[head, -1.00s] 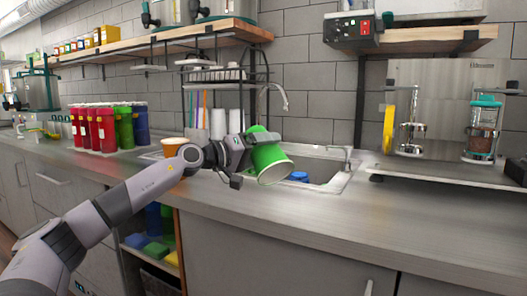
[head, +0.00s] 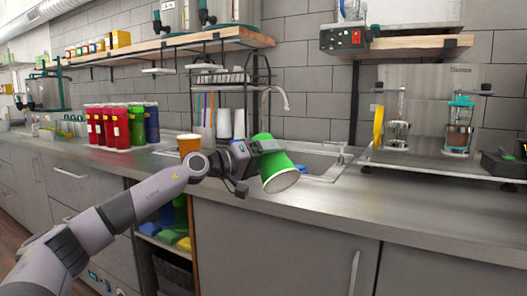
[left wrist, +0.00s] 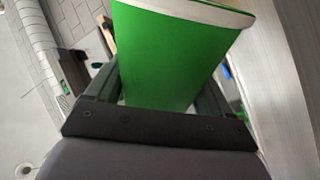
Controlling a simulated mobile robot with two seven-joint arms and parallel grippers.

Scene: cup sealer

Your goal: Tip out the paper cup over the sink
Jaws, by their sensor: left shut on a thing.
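A green paper cup (head: 277,166) is held in my left gripper (head: 262,147), tilted with its white-rimmed mouth pointing down toward the lower right. In the left wrist view the green cup (left wrist: 175,55) sits between the two dark fingers (left wrist: 160,95). In the head view the cup covers part of the sink (head: 318,166) and its mouth appears in front of the sink's near edge, over the counter. What is in the cup cannot be seen. My right gripper is not in view.
An orange cup (head: 188,145) stands on the counter behind my left arm. Red, green and blue bottles (head: 122,124) stand farther left. The front counter (head: 400,195) is clear.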

